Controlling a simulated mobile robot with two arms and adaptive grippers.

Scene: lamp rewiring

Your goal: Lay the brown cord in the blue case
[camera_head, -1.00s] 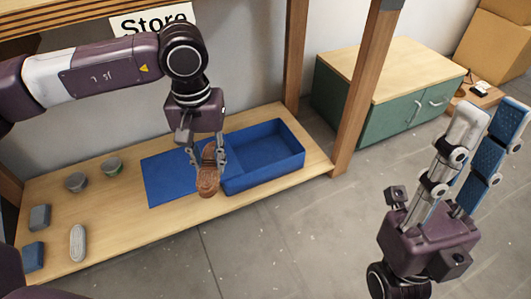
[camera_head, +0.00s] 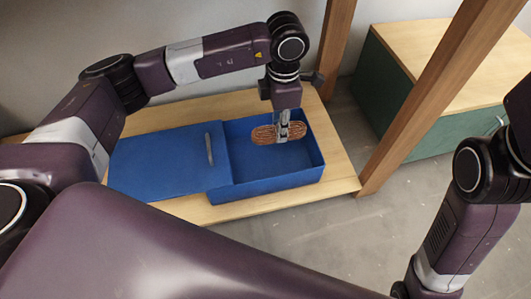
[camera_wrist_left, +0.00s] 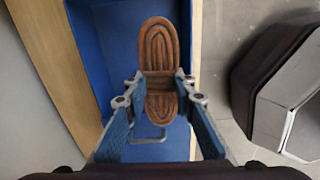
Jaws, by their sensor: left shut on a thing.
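The brown cord (camera_head: 264,134) is a flat, coiled oval bundle. My left gripper (camera_head: 283,136) is shut on its middle, with the fingers pointing down. The cord is over the open part of the blue case (camera_head: 265,186), within its walls; whether it touches the floor I cannot tell. In the left wrist view the cord (camera_wrist_left: 159,60) lies between the two fingertips (camera_wrist_left: 160,82), with the blue case (camera_wrist_left: 90,50) around it. My right gripper is out of the head view; only part of the right arm shows at the right edge.
The blue lid (camera_head: 160,163) lies flat left of the open part, with a grey handle on it. The wooden shelf (camera_head: 340,172) carries the case. A wooden post (camera_head: 430,95) stands to the right, before a green cabinet (camera_head: 385,75).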

